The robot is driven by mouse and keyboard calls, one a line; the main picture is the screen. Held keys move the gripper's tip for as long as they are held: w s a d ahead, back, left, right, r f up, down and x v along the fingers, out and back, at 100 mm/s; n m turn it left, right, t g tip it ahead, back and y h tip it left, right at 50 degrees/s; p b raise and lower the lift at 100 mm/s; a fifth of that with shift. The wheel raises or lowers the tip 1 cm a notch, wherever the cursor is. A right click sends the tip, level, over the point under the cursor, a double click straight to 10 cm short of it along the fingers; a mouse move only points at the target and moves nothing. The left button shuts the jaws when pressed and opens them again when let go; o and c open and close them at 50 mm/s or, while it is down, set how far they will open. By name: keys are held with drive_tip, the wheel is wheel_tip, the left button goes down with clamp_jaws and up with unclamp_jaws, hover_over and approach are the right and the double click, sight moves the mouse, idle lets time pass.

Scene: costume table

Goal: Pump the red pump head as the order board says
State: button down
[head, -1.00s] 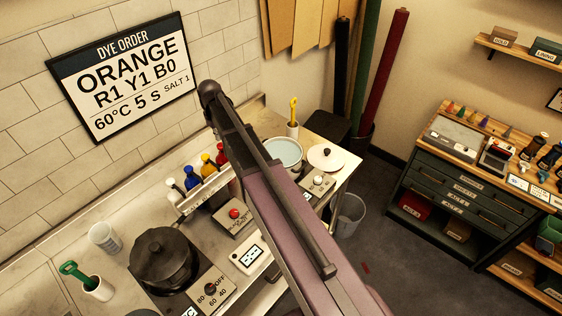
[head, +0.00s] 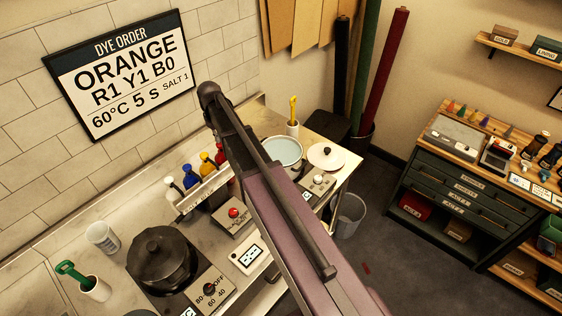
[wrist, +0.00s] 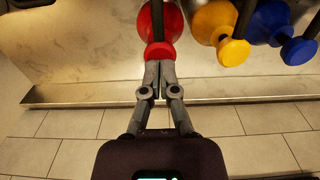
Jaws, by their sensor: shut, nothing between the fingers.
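The order board (head: 122,75) on the wall reads ORANGE, R1 Y1 B0, 60°C, 5 S, SALT 1. In the wrist view my gripper (wrist: 158,68) is shut and empty. Its fingertips are right at the edge of the red pump head (wrist: 160,51), overlapping it in the picture; I cannot tell whether they touch. The red bottle (wrist: 171,22) is behind it. In the head view the red bottle (head: 220,156) shows just left of my arm, which hides my gripper there.
The yellow pump head (wrist: 233,52) and blue pump head (wrist: 298,51) stand close on the right in the wrist view. A white bottle (head: 172,187) ends the row. A black pot (head: 160,257) and a box with a red button (head: 233,212) are nearby.

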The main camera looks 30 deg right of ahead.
drive_tip(key=shift+f+b, duration=1.15)
drive_tip(key=shift+f, duration=0.05)
drive_tip(key=shift+r, duration=0.15)
drive_tip(key=shift+r+p, duration=1.8)
drive_tip(key=shift+p, duration=0.2)
wheel_tip(320, 180, up, 6)
drive_tip(key=p, duration=0.6)
idle(0.3)
drive_tip(key=s+f+m+b, duration=0.1)
drive_tip(key=s+f+b, duration=0.5)
drive_tip(key=s, duration=0.1)
drive_tip(key=s+f+m+b, duration=0.2)
drive_tip(key=s+f+b, duration=0.4)
drive_tip(key=s, duration=0.2)
drive_tip(key=s+f+m+b, duration=0.1)
drive_tip(key=s+f+b, duration=0.5)
drive_tip(key=s, duration=0.2)
drive_tip(key=shift+s+f, duration=0.2)
drive_tip(key=shift+f, duration=0.05)
drive_tip(key=shift+s+f+m+b, duration=0.2)
drive_tip(key=shift+s+m+b, duration=0.1)
drive_tip(key=shift+s+b, duration=0.15)
